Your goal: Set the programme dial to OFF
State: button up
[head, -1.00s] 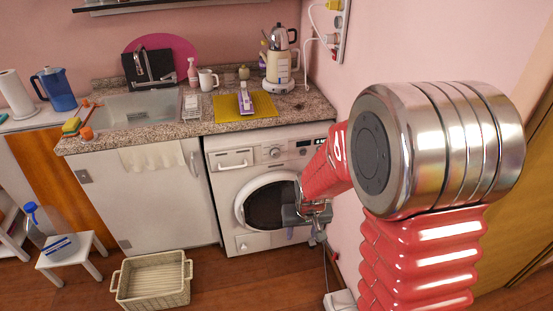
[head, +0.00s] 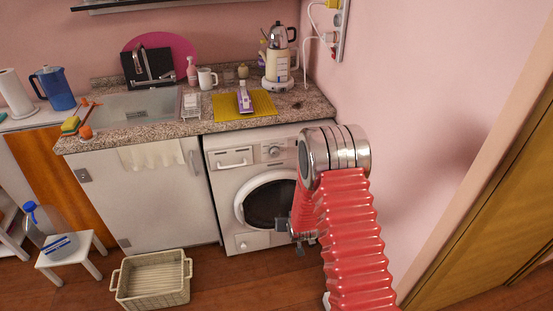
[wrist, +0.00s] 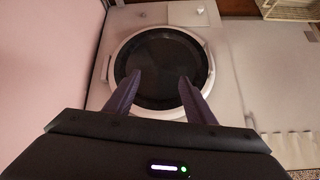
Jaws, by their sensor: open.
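The programme dial (head: 273,151) is a small round knob on the control panel of the white washing machine (head: 222,190), left of my arm's silver joint. Its pointer setting is too small to read. My gripper (head: 298,232) is low in front of the machine's right side, below the dial and partly hidden by my arm. In the wrist view my gripper (wrist: 159,78) is open, its two dark fingers apart with nothing between them. Behind them is the round door (wrist: 165,65). The dial is not visible in the wrist view, and my arm covers the right of the panel in the head view.
A granite worktop (head: 175,129) overhangs the machine, with a yellow mat (head: 228,107) and a kettle (head: 277,65) on it. A pink wall (head: 400,100) stands close on the right. A wicker basket (head: 152,280) sits on the floor at the left front.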

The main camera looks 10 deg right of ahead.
aim_at(276, 154)
jog(key=w+r+m+t, duration=0.1)
jog(key=w+r+t, duration=0.8)
jog(key=r, duration=0.3)
jog(key=shift+w+a+r, duration=0.25)
jog(key=shift+w+r, duration=0.05)
jog(key=shift+w, duration=0.35)
jog(key=shift+w+a, duration=0.15)
jog(key=shift+w, duration=3.3)
jog(key=shift+w+a, duration=0.1)
jog(key=shift+w, duration=3.35)
jog(key=shift+c, duration=0.6)
jog(key=c, duration=0.9)
